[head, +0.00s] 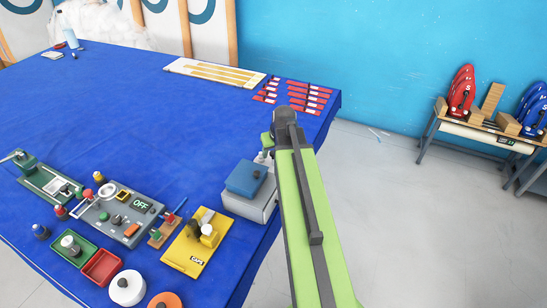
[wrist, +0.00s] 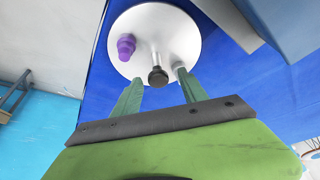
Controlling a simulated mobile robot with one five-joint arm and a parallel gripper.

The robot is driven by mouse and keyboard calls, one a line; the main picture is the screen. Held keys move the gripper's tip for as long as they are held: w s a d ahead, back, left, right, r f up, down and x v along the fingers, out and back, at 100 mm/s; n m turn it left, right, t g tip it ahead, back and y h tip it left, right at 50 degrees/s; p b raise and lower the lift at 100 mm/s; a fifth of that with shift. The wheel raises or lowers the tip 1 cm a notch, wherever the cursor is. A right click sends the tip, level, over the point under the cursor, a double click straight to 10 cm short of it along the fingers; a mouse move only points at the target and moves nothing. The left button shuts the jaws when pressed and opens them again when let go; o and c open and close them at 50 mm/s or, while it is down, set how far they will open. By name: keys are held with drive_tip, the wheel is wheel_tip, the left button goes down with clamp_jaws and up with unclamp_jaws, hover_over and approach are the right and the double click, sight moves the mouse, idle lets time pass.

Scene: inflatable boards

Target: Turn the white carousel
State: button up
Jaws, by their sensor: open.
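In the wrist view, the white carousel (wrist: 178,32) is a round white disc at the top centre. It bears a purple knob (wrist: 126,46) on its left and a metal post with a black tip (wrist: 157,75) near its front edge. My gripper (wrist: 155,78) is open, its two green fingers pointing at the disc's near edge. The black-tipped post shows between the fingertips, and nothing is gripped. The right fingertip overlaps the disc's edge; I cannot tell whether it touches. In the head view, my arm hides most of this spot, and I cannot make out the disc.
A grey box with a blue top (head: 246,180) stands left of my arm. Farther left are a yellow board (head: 196,243), a control panel marked OFF (head: 121,216) and green and red trays. The blue table (head: 170,110) ends near my arm; open floor lies right.

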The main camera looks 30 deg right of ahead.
drive_tip(key=shift+r, duration=0.15)
drive_tip(key=shift+d, duration=0.1)
clamp_jaws()
drive_tip(key=shift+s, duration=0.1)
idle(1.1)
